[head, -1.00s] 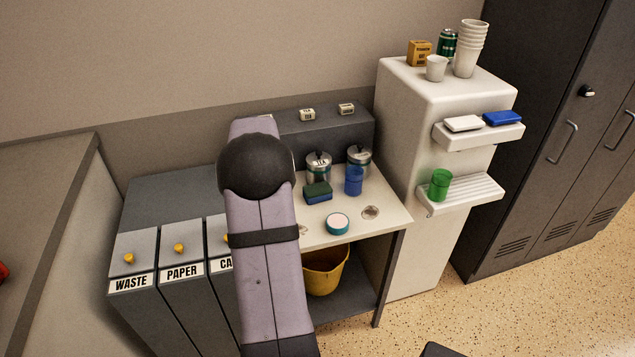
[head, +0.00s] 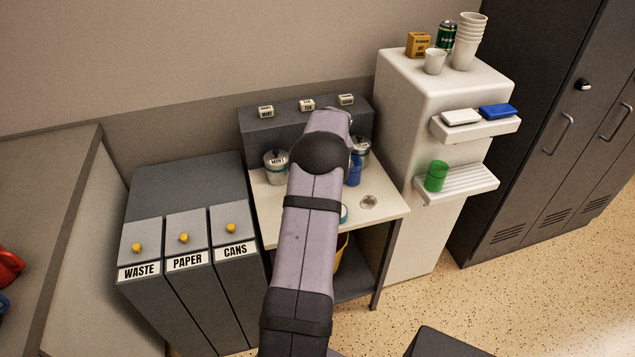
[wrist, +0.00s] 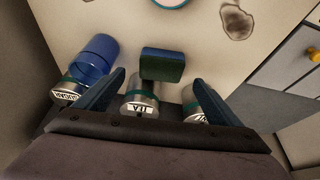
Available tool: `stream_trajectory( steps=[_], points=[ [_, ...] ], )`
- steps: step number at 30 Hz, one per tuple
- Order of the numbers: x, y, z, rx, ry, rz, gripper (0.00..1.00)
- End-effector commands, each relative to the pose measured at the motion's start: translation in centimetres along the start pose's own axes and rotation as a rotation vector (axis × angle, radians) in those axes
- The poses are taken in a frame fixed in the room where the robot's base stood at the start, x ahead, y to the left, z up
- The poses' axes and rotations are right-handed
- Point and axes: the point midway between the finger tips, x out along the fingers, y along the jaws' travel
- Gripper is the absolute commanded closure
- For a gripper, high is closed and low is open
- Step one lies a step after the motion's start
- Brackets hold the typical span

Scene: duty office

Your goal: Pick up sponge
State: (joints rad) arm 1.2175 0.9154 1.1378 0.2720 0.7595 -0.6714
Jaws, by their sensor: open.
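The sponge (wrist: 163,66), a block with a dark green top and a blue layer, lies on the pale counter (wrist: 200,45) in the wrist view. My gripper (wrist: 159,79) is open, with its two dark fingers spread to the left and right of the sponge's near side. The sponge shows ahead of and between the fingertips, with nothing held; I cannot tell the height gap. In the head view my arm hides the sponge and the gripper.
Canisters stand close by, including one labelled TEA (wrist: 139,104) and one labelled MINT (head: 276,167). A blue cup (wrist: 97,54) stands left of the fingers in the wrist view. A round teal-rimmed item (wrist: 172,2) and a stain (wrist: 236,22) are on the counter.

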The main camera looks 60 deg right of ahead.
Motion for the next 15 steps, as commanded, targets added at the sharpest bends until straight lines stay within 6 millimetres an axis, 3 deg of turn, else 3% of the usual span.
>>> stream_trajectory(
  steps=[5,15],
  points=[
    [0.7,-0.1,-0.1,0.0,-0.001,-0.001,0.12],
    [4.3,-0.2,-0.1,0.0,-0.001,0.0,0.12]
  ],
)
